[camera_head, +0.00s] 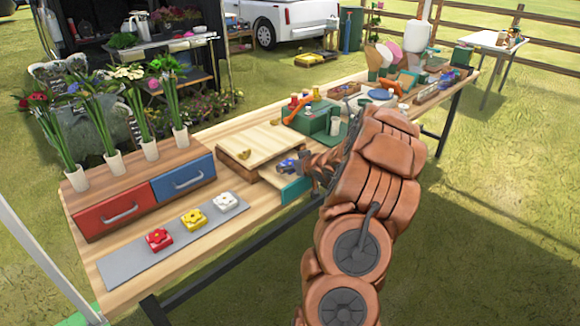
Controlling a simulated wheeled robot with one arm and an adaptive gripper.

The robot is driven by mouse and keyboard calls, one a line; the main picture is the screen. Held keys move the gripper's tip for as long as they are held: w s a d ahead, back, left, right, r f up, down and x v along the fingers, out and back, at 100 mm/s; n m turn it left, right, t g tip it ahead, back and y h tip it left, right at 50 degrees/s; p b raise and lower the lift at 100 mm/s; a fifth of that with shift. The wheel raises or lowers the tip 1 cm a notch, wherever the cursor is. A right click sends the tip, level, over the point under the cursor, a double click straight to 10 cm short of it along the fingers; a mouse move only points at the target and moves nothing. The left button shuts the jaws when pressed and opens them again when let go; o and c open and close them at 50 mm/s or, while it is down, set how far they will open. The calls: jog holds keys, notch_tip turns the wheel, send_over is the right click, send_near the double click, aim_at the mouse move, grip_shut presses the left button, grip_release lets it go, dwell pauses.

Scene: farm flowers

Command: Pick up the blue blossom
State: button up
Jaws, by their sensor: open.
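A red blossom (159,240), a yellow blossom (192,219) and a white blossom (224,203) stand in a row on a grey mat (122,266) at the front left.
A red drawer (114,210) and a blue drawer (184,179) sit in a wooden box with several vased flowers on top. A wooden board (266,138) lies behind my gripper. A teal panel (297,189) is below it. A green box (313,119) stands behind.

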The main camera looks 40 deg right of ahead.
jog(key=shift+w, duration=0.1)
jog(key=c, duration=1.3)
jog(key=shift+c, duration=0.2)
